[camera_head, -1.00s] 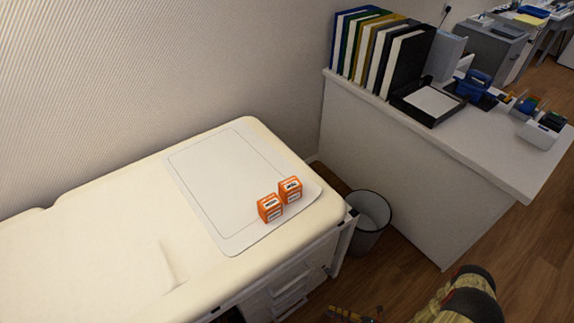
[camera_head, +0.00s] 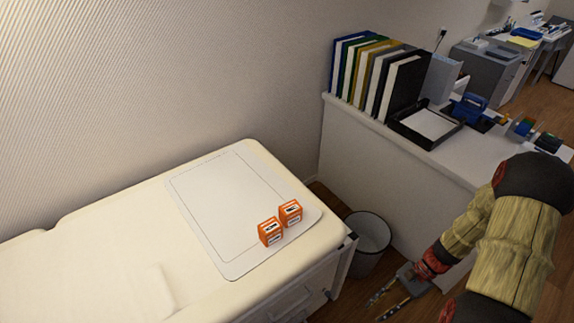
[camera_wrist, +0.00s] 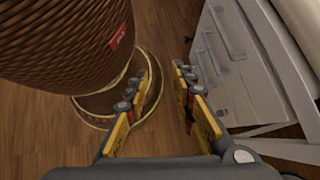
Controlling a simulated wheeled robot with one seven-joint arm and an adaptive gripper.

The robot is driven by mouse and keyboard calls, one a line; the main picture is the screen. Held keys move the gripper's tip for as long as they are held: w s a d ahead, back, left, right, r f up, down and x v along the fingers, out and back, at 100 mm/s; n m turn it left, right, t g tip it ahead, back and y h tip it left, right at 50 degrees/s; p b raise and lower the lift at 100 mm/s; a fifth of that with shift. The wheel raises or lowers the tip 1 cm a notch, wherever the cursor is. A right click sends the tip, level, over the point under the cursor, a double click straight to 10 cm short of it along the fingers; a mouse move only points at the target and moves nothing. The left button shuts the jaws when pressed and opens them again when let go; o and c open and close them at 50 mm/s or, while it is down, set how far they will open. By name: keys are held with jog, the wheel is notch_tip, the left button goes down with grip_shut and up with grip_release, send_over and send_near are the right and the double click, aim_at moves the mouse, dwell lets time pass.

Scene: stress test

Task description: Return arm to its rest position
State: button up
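My gripper (camera_head: 388,302) is at the lower right of the head view, at the end of my bent arm. It hangs in front of the desk, near the bin and off the right end of the padded table. In the wrist view my gripper (camera_wrist: 168,95) has its two yellow-and-grey fingers apart with only wooden floor between them. It is open and empty. Two orange boxes (camera_head: 270,232) (camera_head: 290,213) stand side by side on the white mat (camera_head: 225,200) on the cream padded table (camera_head: 80,260), well away from my gripper.
A waste bin (camera_head: 368,250) stands between the padded table and the white desk (camera_head: 400,185). Binders (camera_head: 375,75), a black paper tray (camera_head: 427,125) and a blue item (camera_head: 470,107) sit on the desk. Drawers (camera_wrist: 222,45) are close on the right in the wrist view.

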notch_tip(320, 180, up, 22)
jog(key=n+t+h+p, duration=0.2)
jog(key=n+h, duration=0.5)
jog(key=n, duration=0.1)
jog(key=s+a+r+n+t+p, duration=0.1)
jog(key=s+a+r+n+t, duration=0.1)
jog(key=r, duration=0.8)
jog(key=s+a+r+n+t+h+p, duration=0.1)
jog(key=a+r+t, duration=0.4)
jog(key=r, duration=0.5)
jog(key=shift+s+a+r+n+t+p, duration=0.2)
jog(key=shift+s+a+n+t+p, duration=0.1)
jog(key=shift+s+a+n, duration=0.55)
jog(key=shift+w+a, duration=0.15)
jog(key=shift+a, duration=0.1)
